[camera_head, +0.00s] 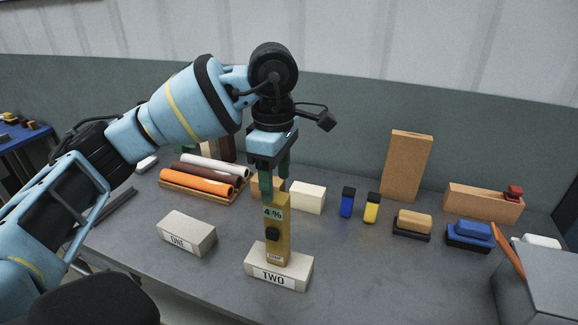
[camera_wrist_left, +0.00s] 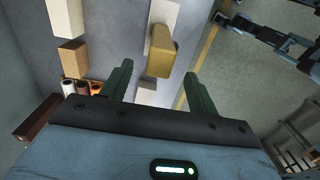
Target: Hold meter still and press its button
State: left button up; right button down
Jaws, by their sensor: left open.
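The yellow meter (camera_head: 277,232) stands upright on the pale block labelled TWO (camera_head: 297,272). Its display reads 4 % and a dark round button shows on its front. My left gripper (camera_head: 275,187) points down at the meter's top end, with its green fingers apart. In the left wrist view the meter (camera_wrist_left: 160,52) lies ahead of the gap between the open fingers (camera_wrist_left: 158,72), apart from both. Contact cannot be seen. An arm that looks like my right one (camera_wrist_left: 265,35) shows at the upper right of the wrist view; its jaw state is unclear.
Block ONE (camera_head: 187,233) sits to the left. Behind are rolls on a wooden tray (camera_head: 200,193) and a white block (camera_head: 307,197). Blue (camera_head: 347,203) and yellow (camera_head: 371,209) small items, a cork board (camera_head: 407,165) and brushes stand right. The front right table is clear up to a grey box (camera_head: 540,285).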

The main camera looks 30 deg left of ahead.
aim_at(277, 208)
pick_arm(q)
jog(key=shift+w+r, duration=0.15)
jog(key=shift+s+f, duration=0.2)
jog(key=shift+s, duration=0.05)
jog(key=shift+f, duration=3.7)
jog(key=c, duration=1.2)
